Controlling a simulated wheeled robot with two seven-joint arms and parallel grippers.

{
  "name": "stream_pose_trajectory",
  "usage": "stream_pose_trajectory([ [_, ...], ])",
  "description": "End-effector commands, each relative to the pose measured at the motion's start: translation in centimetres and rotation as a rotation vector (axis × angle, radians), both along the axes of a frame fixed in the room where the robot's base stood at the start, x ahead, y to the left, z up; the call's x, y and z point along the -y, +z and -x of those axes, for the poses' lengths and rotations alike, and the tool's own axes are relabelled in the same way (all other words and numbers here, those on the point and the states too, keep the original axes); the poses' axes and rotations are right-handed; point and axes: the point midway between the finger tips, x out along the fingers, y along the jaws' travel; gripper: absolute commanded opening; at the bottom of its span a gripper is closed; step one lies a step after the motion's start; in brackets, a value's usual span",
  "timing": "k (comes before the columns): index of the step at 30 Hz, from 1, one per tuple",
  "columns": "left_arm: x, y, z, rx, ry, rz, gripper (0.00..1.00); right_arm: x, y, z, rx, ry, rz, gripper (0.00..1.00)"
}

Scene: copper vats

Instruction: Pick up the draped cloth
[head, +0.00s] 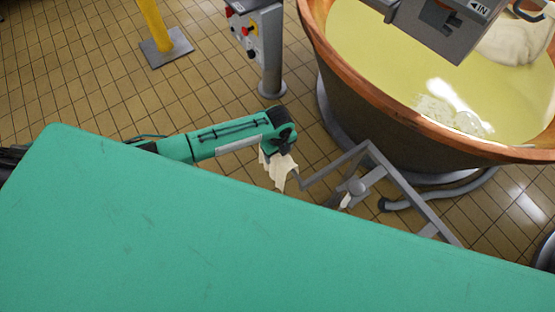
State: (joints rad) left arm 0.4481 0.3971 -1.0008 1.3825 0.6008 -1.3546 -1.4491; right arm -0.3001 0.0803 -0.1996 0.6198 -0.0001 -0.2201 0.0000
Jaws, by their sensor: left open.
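An off-white draped cloth (279,171) hangs in the middle of the head view, at the left end of a grey metal tube frame. My left gripper (281,146) is right over the top of the cloth and hides its upper part. The gripper is open; its fingers are dark and small, and I cannot tell whether they touch the cloth. The lower folds of the cloth hang free below the gripper. My right gripper is not in view.
The grey tube frame (405,191) stands right of the cloth, beside a large copper vat (345,95) of pale yellow liquid. A grey control post (271,60) stands behind the gripper. A yellow post (154,22) stands far left. Tiled floor (80,80) is clear at left.

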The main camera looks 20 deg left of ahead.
Motion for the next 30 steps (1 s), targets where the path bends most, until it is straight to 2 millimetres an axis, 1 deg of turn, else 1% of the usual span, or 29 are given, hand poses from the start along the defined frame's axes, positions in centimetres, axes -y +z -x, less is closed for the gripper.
stream_pose_trajectory([
  [4,0.0,0.0,0.0,0.0,0.0,0.0,0.69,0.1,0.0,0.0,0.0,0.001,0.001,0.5],
  [8,0.0,0.0,0.0,0.0,0.0,0.0,0.44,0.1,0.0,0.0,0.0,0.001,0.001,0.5],
  [9,0.0,0.0,0.0,0.0,0.0,0.0,0.36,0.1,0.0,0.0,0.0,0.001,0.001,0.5],
  [11,0.0,0.0,0.0,0.0,0.0,0.0,0.24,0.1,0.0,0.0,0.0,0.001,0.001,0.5],
  [12,0.0,0.0,0.0,0.0,0.0,0.0,0.16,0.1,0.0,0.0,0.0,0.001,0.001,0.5],
  [14,0.0,0.0,0.0,0.0,0.001,0.0,0.04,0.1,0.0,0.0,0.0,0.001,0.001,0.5],
  [23,0.0,0.2,0.0,0.001,0.001,0.001,0.04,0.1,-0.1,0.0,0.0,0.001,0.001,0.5],
  [26,0.0,0.6,-0.1,0.002,0.001,0.001,0.04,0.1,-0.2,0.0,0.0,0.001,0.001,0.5],
  [30,0.0,1.7,-0.1,0.002,0.001,0.003,0.04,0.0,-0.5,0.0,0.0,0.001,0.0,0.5],
])
